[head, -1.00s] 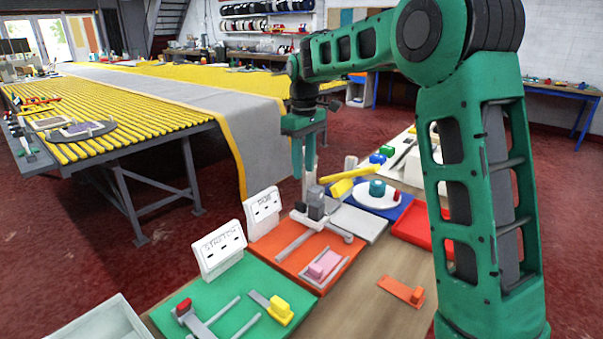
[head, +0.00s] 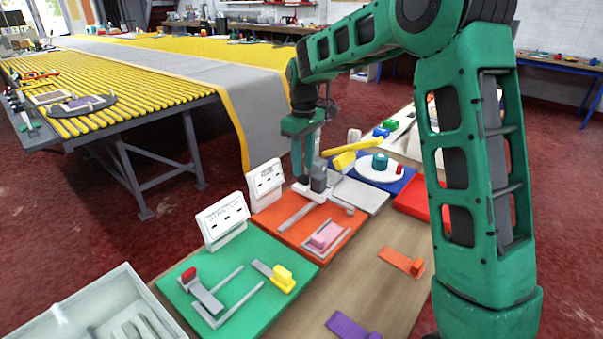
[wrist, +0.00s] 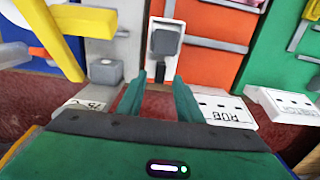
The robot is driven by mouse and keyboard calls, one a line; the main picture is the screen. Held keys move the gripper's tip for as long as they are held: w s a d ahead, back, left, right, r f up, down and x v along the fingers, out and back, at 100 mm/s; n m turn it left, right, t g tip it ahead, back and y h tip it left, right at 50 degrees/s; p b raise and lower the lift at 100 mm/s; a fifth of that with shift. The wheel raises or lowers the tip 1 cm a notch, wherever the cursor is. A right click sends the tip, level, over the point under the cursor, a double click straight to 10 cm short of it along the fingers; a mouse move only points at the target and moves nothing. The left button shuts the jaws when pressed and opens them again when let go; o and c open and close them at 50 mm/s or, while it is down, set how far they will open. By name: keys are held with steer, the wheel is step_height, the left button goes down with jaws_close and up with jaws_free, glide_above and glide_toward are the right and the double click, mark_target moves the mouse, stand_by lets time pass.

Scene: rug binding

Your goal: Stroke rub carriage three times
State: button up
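The rub carriage (head: 318,180), a grey block on a pale base, stands at the far end of the orange board (head: 290,212). In the wrist view the carriage (wrist: 165,40) lies just beyond my fingertips, roughly in line with the gap. My gripper (head: 303,170) is beside the carriage, on its left in the head view. In the wrist view my gripper (wrist: 158,85) has its two green fingers apart with nothing between them. Whether a finger touches the carriage I cannot tell. The RUB card (head: 264,180) has several dark marks and stands at the board's left edge.
A green board (head: 240,300) with the STRETCH card (head: 222,218) lies in front. A pink block (head: 326,235) sits on the orange board. A yellow-handled tool (head: 345,160) and a grey plate (head: 362,195) are close on the right. A grey bin (head: 70,300) is front left.

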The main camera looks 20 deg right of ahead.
mark_target(303, 175)
steer(key=shift+f, duration=1.7)
jaws_close()
steer(key=s+a, duration=0.2)
steer(key=a, duration=0.1)
steer(key=s+a, duration=0.3)
steer(key=a, duration=0.1)
steer(key=s+a, duration=0.2)
steer(key=a, duration=0.2)
steer(key=shift+s+a, duration=0.15)
steer(key=shift+s, duration=0.1)
jaws_free()
steer(key=shift+a, duration=0.1)
steer(key=shift+r, duration=0.1)
